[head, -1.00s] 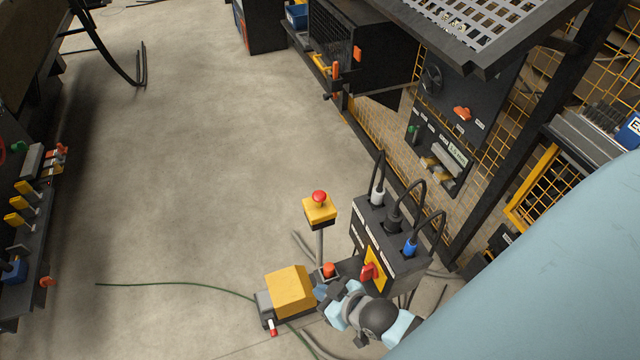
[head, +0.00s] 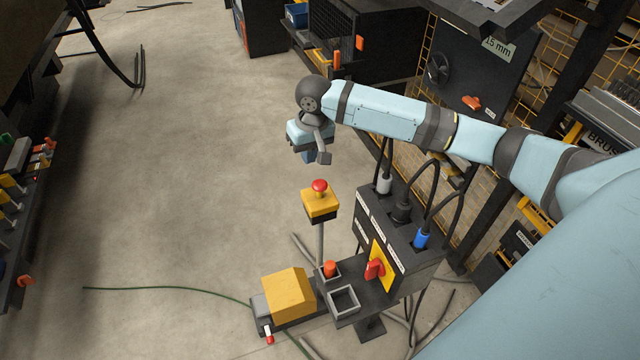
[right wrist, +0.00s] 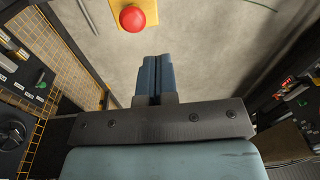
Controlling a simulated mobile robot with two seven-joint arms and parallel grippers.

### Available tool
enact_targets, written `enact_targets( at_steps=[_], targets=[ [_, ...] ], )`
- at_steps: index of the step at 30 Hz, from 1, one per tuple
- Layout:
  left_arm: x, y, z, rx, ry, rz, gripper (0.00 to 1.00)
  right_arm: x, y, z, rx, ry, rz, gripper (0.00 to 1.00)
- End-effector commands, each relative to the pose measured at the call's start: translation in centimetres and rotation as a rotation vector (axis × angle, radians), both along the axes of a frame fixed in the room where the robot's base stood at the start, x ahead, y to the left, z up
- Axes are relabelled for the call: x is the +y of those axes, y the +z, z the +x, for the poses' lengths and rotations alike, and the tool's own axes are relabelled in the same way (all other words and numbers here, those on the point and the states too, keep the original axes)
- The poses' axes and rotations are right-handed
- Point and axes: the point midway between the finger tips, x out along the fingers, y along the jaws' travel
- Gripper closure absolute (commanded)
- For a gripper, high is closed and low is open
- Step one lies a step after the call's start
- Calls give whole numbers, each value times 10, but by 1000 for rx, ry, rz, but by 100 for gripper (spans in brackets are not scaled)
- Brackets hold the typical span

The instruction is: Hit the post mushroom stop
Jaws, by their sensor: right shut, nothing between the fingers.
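The post mushroom stop (head: 320,186) is a red button on a yellow box (head: 320,206) atop a grey post (head: 320,243). In the right wrist view the red button (right wrist: 132,18) shows at the top, beyond the fingertips. My right gripper (head: 311,157) hangs a little above the button in the head view, pointing down, apart from it. Its blue fingers (right wrist: 155,78) are shut together with nothing between them. My left gripper is in neither view.
A dark socket box (head: 400,230) with plugged cables and a red switch (head: 374,268) stands right of the post. A yellow-covered unit (head: 288,292) and an orange button (head: 330,268) are below it. The floor to the left is mostly clear.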

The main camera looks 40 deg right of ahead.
Motion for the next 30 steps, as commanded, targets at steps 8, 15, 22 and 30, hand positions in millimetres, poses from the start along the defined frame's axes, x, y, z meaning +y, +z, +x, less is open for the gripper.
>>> enact_targets(
  at_steps=[8,15,22,30],
  targets=[
    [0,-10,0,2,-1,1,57,-37,32,6,78,-98,-66,100],
    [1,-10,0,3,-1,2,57,-37,33,5,79,-99,-67,100],
    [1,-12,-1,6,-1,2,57,-37,21,5,81,-98,-66,100],
    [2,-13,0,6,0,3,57,-37,-31,5,82,-98,-67,100]
  ],
)
